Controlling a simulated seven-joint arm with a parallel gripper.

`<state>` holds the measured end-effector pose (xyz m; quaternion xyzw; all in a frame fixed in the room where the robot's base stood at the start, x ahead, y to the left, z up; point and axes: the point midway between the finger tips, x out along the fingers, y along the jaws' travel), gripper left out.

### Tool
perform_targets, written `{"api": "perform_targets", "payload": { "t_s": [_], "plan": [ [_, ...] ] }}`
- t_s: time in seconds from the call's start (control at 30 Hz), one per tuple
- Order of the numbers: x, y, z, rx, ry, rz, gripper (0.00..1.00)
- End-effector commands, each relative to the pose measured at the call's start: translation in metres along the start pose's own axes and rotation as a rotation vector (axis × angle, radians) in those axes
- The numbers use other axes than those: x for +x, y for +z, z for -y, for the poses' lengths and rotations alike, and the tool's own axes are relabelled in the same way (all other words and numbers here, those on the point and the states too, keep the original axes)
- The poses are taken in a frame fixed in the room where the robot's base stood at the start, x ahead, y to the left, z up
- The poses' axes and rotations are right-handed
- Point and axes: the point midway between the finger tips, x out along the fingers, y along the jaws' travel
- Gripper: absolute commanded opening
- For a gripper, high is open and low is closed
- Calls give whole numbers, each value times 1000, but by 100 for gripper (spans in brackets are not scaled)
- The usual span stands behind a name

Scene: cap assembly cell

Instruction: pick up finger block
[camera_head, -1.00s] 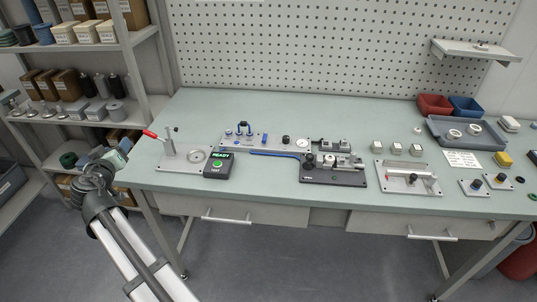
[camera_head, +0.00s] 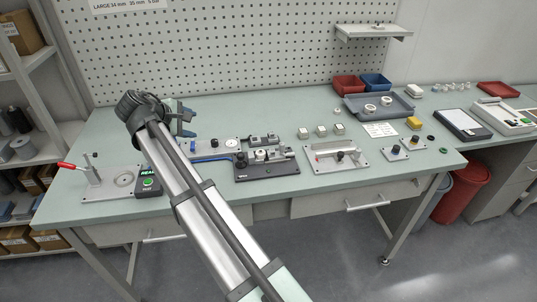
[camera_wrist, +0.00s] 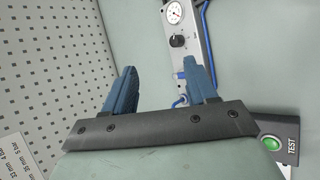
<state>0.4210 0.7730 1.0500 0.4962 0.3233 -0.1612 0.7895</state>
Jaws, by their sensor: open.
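My gripper (camera_head: 186,121) is open and empty, held above the left-back part of the bench. In the wrist view its two blue fingers (camera_wrist: 161,75) stand wide apart with only bare green bench between them. No thing is clearly recognisable as the finger block.
A dark fixture (camera_head: 266,173) stands at the bench's middle front, with a light plate (camera_head: 325,163) to its right. A test box (camera_head: 148,184) and red-handled clamp (camera_head: 68,166) are at left. The pegboard (camera_head: 220,50) rises behind. Bare bench lies behind the blocks.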

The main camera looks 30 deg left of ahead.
Motion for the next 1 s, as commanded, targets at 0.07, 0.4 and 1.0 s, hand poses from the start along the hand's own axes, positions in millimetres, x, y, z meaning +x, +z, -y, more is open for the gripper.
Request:
{"api": "perform_targets", "payload": {
  "t_s": [0.07, 0.4, 1.0],
  "plan": [
    [22, 31, -4, -107, -89, 44, 57],
    [72, 129, -2, -512, -430, 57, 57],
    [131, 161, 29, -614, -514, 27, 57]
  ]
}}
